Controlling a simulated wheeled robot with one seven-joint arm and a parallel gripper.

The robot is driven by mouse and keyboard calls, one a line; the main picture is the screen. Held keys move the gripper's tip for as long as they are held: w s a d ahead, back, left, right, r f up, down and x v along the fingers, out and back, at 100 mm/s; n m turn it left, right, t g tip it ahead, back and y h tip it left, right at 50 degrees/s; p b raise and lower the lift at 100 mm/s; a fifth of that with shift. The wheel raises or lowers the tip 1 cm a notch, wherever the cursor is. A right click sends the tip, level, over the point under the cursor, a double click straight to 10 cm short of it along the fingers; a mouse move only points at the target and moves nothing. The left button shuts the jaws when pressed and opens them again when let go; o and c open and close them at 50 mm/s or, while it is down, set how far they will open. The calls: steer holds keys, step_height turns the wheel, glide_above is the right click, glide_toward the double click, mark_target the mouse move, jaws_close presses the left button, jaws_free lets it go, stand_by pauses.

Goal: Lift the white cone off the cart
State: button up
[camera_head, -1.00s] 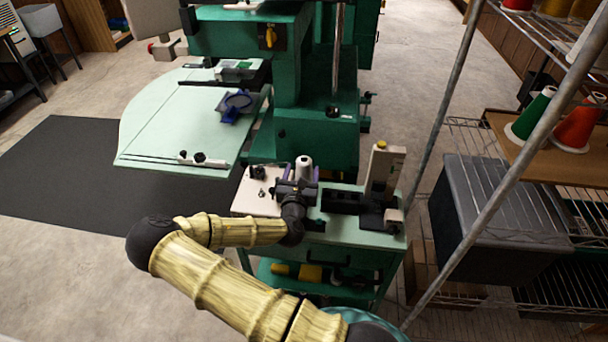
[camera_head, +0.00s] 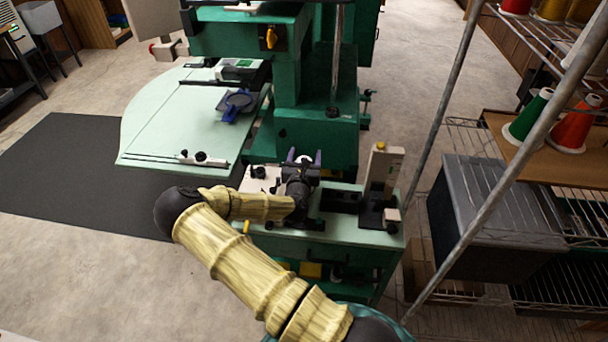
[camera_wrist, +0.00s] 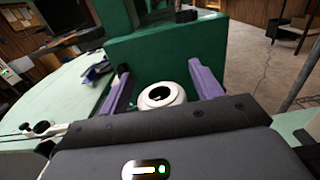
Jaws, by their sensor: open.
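The white cone (camera_wrist: 162,95) stands on the cart, and its round top with a dark hole shows in the wrist view. It lies between the two purple fingers of my gripper (camera_wrist: 160,84), with a gap visible on each side. My gripper is open. In the head view my gripper (camera_head: 303,158) is over the back part of the cart (camera_head: 335,232), and my wrist hides most of the cone. The cone's lower part is hidden in the wrist view by my gripper's body.
A green machine (camera_head: 316,133) stands right behind the cart, with a pale table (camera_head: 175,125) to the left. An upright beige device (camera_head: 383,170) stands on the cart's right. A wire rack with a dark grey bin (camera_head: 495,210) is further right.

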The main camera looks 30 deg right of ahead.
stand_by(0.4)
jaws_close()
step_height(320, 180, up, 10)
steer(key=shift+b, duration=0.4)
stand_by(0.7)
